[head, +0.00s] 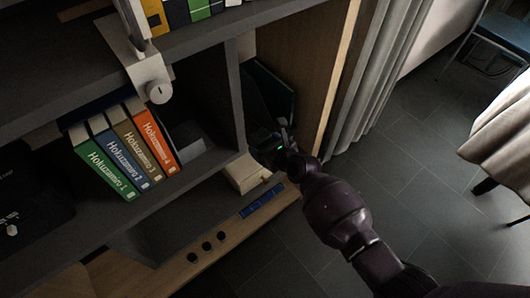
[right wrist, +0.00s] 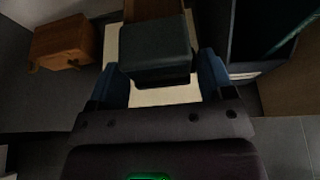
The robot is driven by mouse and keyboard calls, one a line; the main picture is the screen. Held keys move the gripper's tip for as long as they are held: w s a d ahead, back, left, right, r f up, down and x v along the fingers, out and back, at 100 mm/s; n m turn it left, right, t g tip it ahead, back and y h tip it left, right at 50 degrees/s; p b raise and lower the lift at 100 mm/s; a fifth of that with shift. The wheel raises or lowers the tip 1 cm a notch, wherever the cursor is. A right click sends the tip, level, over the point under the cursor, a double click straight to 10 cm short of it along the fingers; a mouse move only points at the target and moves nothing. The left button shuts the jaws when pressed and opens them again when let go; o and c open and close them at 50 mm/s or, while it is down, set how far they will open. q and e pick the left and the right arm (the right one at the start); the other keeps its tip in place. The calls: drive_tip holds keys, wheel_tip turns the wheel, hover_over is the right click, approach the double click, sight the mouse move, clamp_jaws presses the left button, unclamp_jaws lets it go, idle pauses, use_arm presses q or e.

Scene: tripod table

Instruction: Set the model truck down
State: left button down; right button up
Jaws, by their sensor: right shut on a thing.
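In the right wrist view, a dark grey-green block with a brown part behind it, which looks like the model truck (right wrist: 157,52), sits between the blue fingertips of my right gripper (right wrist: 162,84). The gripper is shut on it. A cream, flat-topped thing (right wrist: 165,96) lies below it; I cannot tell whether they touch. In the head view, my right gripper (head: 272,146) is at the right end of the dark shelf unit, and the truck cannot be made out there. My left gripper is not in view.
Several Hokuzaimiro books (head: 118,158) stand leaning on the shelf at left. A cream block (head: 245,173) lies below my right gripper. An orange-brown wooden box (right wrist: 62,42) stands left of the truck. A curtain (head: 368,85) hangs at right, beside open tiled floor.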

drive_tip(key=shift+f, duration=0.1)
wheel_tip(320, 180, down, 4)
drive_tip(key=shift+s+f+b, duration=0.1)
drive_tip(key=shift+b, duration=0.95)
drive_tip(key=shift+f, duration=0.15)
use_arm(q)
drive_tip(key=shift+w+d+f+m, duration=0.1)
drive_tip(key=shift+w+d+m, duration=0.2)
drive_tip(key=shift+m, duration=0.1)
use_arm(e)
drive_tip(key=o, duration=1.1)
